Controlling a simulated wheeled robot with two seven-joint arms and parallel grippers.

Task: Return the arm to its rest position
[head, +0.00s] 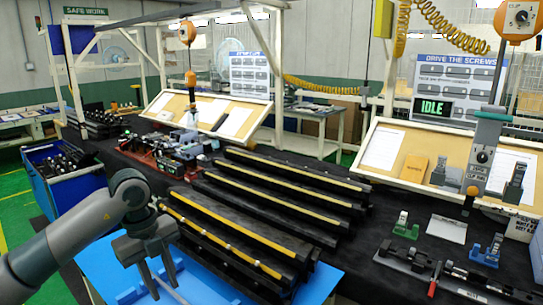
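My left arm (75,240) comes in from the lower left. Its gripper (162,285) points down over the blue surface at the front left, beside the near end of the black trim strips (225,232). Its two fingers stand apart with a gap between them, and I see nothing held. A thin pale strip shows on the blue near the fingertips; whether it touches them I cannot tell. My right gripper is not in view.
Several long black trims with yellow strips lie on the dark table. A blue bin (65,180) of parts stands at the left. A grey tool (482,150) hangs at the right above fixtures with green (405,228) and blue (488,252) bases. A red-framed fixture (170,152) sits farther back.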

